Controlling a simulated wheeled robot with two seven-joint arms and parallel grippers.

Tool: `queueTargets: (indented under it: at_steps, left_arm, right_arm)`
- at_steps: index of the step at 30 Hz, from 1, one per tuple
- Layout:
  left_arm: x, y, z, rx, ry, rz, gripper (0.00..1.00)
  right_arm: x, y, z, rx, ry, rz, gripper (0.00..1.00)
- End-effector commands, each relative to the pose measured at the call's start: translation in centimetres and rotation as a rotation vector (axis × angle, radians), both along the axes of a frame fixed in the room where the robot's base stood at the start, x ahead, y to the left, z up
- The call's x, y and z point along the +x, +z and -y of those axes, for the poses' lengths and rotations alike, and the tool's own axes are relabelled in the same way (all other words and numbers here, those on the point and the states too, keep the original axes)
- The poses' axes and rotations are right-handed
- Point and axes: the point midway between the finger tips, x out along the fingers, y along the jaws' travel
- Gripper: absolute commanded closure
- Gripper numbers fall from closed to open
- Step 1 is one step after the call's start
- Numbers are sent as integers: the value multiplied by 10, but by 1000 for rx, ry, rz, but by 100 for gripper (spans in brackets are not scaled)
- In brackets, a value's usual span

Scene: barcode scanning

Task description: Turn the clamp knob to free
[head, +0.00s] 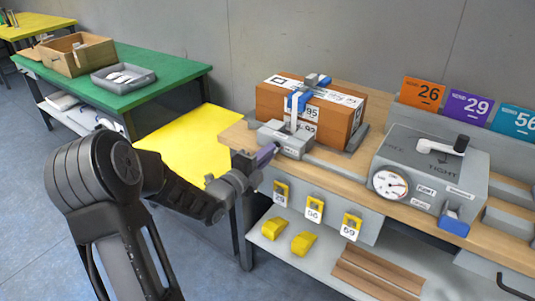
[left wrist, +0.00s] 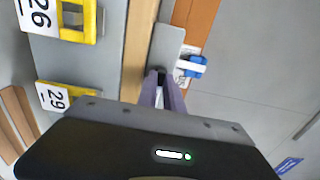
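A grey clamp (head: 290,139) stands at the left end of the wooden bench. Its upright and blue arm (head: 298,101) reach over brown boxes (head: 343,112). In the left wrist view the clamp's grey body (left wrist: 167,47) lies just ahead of my left gripper (left wrist: 161,80). A small dark part, possibly the clamp knob (left wrist: 161,75), shows between the purple fingertips. I cannot tell whether they touch it. In the head view the left gripper (head: 267,154) is at the clamp's front left side. Its finger gap is unclear. My right gripper is not in view.
A grey box with a dial (head: 390,184), a black-and-white lever (head: 456,146) and the word TIGHT stands to the right. Yellow numbered holders (head: 315,209) hang on the bench front below. Orange, purple and blue signs stand behind. A green table (head: 150,69) is at left.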

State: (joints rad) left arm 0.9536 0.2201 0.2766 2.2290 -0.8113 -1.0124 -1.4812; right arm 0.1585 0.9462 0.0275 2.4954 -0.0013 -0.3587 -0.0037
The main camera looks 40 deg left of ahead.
Motion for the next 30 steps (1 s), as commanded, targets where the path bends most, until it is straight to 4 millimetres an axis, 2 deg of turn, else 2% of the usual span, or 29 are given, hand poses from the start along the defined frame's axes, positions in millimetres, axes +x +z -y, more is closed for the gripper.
queueTargets:
  at_steps: [3,20,30]
  left_arm:
    - [0,0,0,0,0,-1,100]
    - [0,-1,0,-9,0,-2,100]
    - [0,-2,0,-118,0,3,100]
  right_arm:
    - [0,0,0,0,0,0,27]
    - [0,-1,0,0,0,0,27]
    - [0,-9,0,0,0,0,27]
